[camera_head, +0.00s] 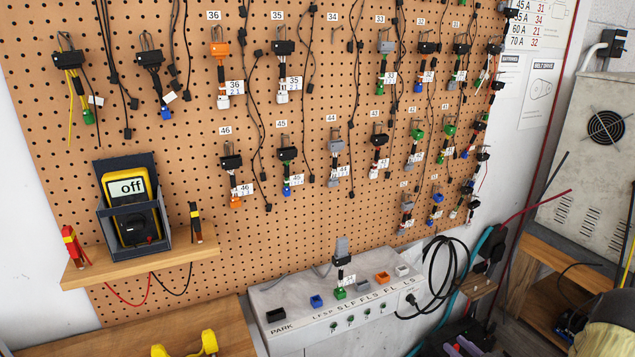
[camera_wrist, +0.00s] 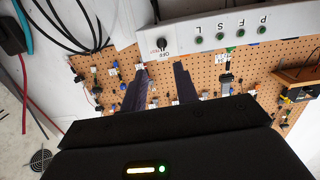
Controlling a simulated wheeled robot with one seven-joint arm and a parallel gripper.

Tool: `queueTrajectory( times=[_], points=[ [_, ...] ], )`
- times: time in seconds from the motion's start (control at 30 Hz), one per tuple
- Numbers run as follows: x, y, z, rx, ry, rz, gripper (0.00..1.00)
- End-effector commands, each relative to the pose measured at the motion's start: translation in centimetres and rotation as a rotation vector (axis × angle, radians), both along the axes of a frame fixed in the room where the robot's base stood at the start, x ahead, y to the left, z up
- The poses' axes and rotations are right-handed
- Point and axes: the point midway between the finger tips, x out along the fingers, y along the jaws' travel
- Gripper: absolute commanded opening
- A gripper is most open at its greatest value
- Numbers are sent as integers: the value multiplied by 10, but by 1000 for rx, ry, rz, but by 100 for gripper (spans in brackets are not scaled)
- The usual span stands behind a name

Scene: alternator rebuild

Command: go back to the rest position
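My gripper (camera_wrist: 160,82) shows in the wrist view, its two dark fingers apart with nothing between them. That view is upside down, and the fingers lie across the pegboard and below the tester box (camera_wrist: 215,28). I cannot clearly make out the gripper in the head view. The grey tester box (camera_head: 375,315) stands below the pegboard. A connector adapter with a grey top (camera_head: 342,250) stands upright at its green socket (camera_head: 340,293).
The pegboard (camera_head: 300,215) carries several hanging adapters and cables; hook 34 (camera_head: 333,30) is bare. A yellow multimeter (camera_head: 132,205) stands on a wooden shelf (camera_head: 140,262). Black cables (camera_head: 445,265) loop right of the tester. A grey cabinet with a fan (camera_head: 605,128) stands at right.

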Motion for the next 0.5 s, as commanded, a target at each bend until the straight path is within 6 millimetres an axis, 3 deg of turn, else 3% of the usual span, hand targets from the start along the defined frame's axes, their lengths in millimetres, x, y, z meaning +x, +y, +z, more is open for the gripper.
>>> queueTrajectory(
  times=[0.23, 0.37, 0.5],
  points=[
    [41, 32, 38, -186, 279, -51, 30],
    [48, 50, 61, -265, 431, -107, 30],
    [43, 74, 89, -318, 584, -174, 30]
  ],
)
